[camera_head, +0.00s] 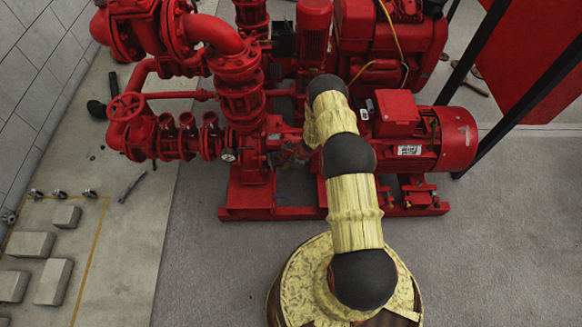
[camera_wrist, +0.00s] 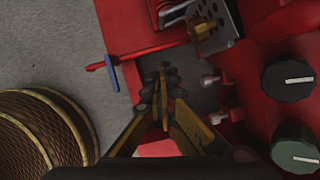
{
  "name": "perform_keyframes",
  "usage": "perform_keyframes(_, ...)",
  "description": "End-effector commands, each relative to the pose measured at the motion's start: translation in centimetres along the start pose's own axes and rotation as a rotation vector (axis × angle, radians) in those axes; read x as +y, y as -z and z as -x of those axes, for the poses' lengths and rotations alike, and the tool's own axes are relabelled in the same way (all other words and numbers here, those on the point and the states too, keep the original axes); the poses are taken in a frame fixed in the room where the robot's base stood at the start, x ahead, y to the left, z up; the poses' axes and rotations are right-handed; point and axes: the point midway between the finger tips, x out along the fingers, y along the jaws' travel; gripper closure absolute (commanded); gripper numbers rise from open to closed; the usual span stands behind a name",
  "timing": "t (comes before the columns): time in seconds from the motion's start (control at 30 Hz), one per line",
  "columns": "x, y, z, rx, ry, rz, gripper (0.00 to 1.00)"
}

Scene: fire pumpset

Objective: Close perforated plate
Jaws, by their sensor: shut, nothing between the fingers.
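The perforated plate (camera_wrist: 213,14) is a grey metal plate with dark holes at the top of the wrist view, beside a brass fitting (camera_wrist: 203,28). I cannot tell how far it stands open. My gripper (camera_wrist: 163,82) points up the picture in the wrist view. Its fingers are together with nothing between them. The fingertips are below and left of the plate, apart from it in the picture. In the head view my arm reaches to the red pumpset (camera_head: 248,200), and the gripper and plate cannot be made out there.
A blue-handled lever (camera_wrist: 112,74) is left of my fingers. A black knob (camera_wrist: 288,80) and a green knob (camera_wrist: 296,148) are on the red body at right, with small pale fittings (camera_wrist: 216,117) nearer. Open grey floor (camera_head: 500,230) lies to the right.

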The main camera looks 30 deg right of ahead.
Motion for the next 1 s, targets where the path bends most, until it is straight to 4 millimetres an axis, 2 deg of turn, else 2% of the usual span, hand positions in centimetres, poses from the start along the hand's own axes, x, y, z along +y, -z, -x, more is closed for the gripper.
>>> perform_keyframes(0.03,-0.1,-0.3,-1.0,-0.001,0.001,0.003,1.0)
perform_keyframes(0.13,0.0,-1.9,-1.3,0.0,0.001,0.004,1.0)
perform_keyframes(0.3,0.0,-3.3,-1.8,0.0,0.0,0.001,1.0)
perform_keyframes(0.77,0.0,-3.8,-1.8,0.0,0.001,-0.004,1.0)
perform_keyframes(1.0,-0.1,-4.5,-2.3,0.0,0.044,-0.106,1.0)
